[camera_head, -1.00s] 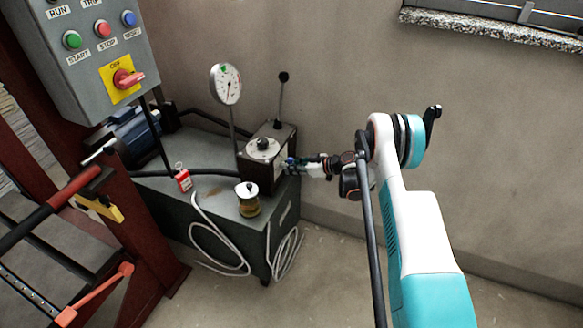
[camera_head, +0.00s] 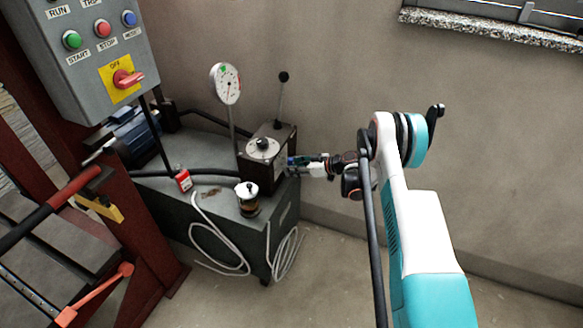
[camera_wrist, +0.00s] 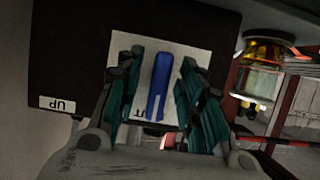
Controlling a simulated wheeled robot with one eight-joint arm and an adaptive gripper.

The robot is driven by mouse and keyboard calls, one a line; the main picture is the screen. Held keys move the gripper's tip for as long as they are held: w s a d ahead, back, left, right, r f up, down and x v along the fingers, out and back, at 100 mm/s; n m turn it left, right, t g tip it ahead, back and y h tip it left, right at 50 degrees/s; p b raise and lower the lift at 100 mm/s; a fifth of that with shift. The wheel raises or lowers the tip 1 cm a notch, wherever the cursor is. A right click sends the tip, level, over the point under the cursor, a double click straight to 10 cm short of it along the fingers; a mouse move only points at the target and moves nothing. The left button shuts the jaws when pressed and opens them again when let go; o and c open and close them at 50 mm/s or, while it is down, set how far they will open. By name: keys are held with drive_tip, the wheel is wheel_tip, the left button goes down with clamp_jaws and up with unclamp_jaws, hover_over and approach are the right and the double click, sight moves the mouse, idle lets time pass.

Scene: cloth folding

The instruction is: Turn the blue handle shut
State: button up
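The blue handle (camera_wrist: 158,85) is a slim blue lever on a white plate (camera_wrist: 200,48) on the side of a dark box (camera_head: 252,178). In the wrist view it stands nearly upright in the picture, slightly tilted, between my two fingers. My gripper (camera_wrist: 162,62) is open, with one green finger on each side of the handle and a visible gap to each. In the head view my gripper (camera_head: 297,165) is at the right side of the dark box, and the handle is too small there to make out clearly.
A gauge (camera_head: 226,84) on a stem and a black-knobbed lever (camera_head: 283,78) rise by the box. A small jar (camera_head: 248,203) sits on the grey cabinet (camera_head: 255,245). A control box (camera_head: 95,60) hangs at left. The wall is behind; the floor at right is clear.

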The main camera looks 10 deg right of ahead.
drive_tip(key=v, duration=1.1)
drive_tip(key=shift+d+r, duration=0.1)
drive_tip(key=shift+d, duration=0.05)
drive_tip(key=shift+r, duration=0.1)
